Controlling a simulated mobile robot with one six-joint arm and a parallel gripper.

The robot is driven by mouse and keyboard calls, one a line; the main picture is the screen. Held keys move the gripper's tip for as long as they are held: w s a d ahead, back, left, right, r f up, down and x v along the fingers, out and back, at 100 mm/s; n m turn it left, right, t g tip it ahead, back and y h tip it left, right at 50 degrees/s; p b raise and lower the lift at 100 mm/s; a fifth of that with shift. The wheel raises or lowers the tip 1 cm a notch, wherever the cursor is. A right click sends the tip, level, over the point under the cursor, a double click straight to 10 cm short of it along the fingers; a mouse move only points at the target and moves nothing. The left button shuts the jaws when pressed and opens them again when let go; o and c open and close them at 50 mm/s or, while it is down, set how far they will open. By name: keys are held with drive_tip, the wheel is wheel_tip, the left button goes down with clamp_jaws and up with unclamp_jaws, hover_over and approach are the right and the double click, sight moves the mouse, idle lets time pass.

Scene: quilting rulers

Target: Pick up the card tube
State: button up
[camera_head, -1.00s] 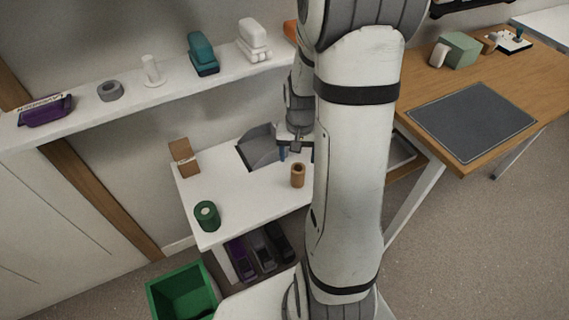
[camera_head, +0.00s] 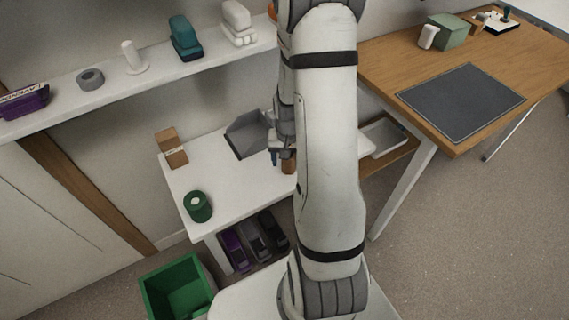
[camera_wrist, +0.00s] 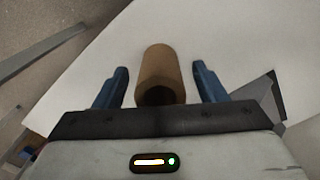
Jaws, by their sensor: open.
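The card tube (camera_wrist: 159,68) is a brown hollow cylinder on the white table. In the wrist view it lies between the two blue fingers of my gripper (camera_wrist: 160,84), with a gap on each side. Its dark open end faces my gripper. In the head view the card tube (camera_head: 288,166) is partly hidden behind my arm. My gripper (camera_head: 275,158) is next to it there, also partly hidden. My gripper is open and holds nothing.
A green bin (camera_head: 180,288) is on the floor. A wooden table (camera_head: 390,62) with a dark mat (camera_head: 461,100) is at right.

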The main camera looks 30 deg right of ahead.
drive_tip(key=shift+c, duration=0.6)
drive_tip(key=c, duration=0.9)
drive_tip(key=shift+r, duration=0.1)
drive_tip(key=shift+c, duration=0.2)
wheel_tip(320, 180, up, 10)
drive_tip(key=p, duration=0.1)
drive_tip(key=shift+p, duration=0.35)
